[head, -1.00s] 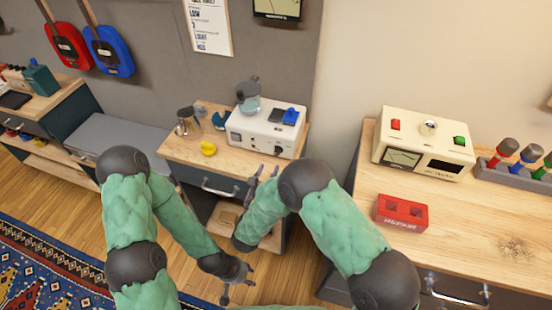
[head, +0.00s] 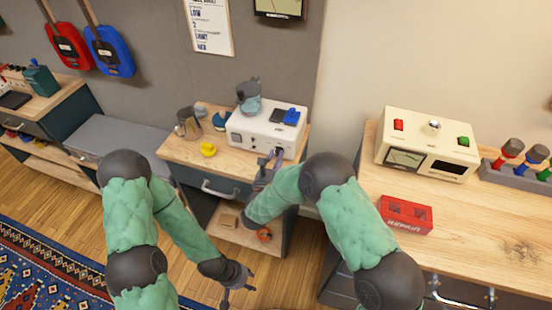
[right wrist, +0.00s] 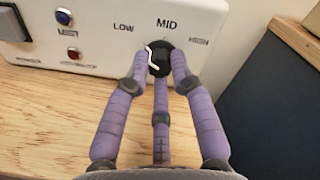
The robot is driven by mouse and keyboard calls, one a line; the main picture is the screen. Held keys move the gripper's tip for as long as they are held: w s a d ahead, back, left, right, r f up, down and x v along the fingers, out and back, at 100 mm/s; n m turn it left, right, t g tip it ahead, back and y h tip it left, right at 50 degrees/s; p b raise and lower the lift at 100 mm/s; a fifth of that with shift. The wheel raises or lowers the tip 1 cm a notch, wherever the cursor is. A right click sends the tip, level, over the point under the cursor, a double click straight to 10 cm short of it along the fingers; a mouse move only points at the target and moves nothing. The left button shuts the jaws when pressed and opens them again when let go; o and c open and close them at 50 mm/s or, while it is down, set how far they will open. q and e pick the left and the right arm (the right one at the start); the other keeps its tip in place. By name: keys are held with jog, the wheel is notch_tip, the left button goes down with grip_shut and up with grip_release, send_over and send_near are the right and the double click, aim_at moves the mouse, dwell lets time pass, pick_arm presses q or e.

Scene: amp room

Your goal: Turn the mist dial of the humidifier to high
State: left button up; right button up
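The humidifier is a white box (head: 255,128) on the small wooden cabinet, with a blue-grey tank (head: 248,95) on top. Its front fills the top of the right wrist view (right wrist: 90,40). The black mist dial (right wrist: 161,58) has a bent white pointer mark towards its upper left, between the LOW and MID labels; HIGH is to the right. My right gripper (right wrist: 160,62) has its purple fingers around the dial, one on each side and one below. They look open; contact is unclear. My left gripper (head: 238,289) is open and empty, low in front of the cabinet.
A blue button (right wrist: 64,17) and red button (right wrist: 73,52) are left of the dial. A yellow duck (head: 208,149) and metal jug (head: 187,122) stand left of the humidifier. A workbench (head: 465,235) stands at the right with a cream meter box (head: 425,145).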

grip_shut()
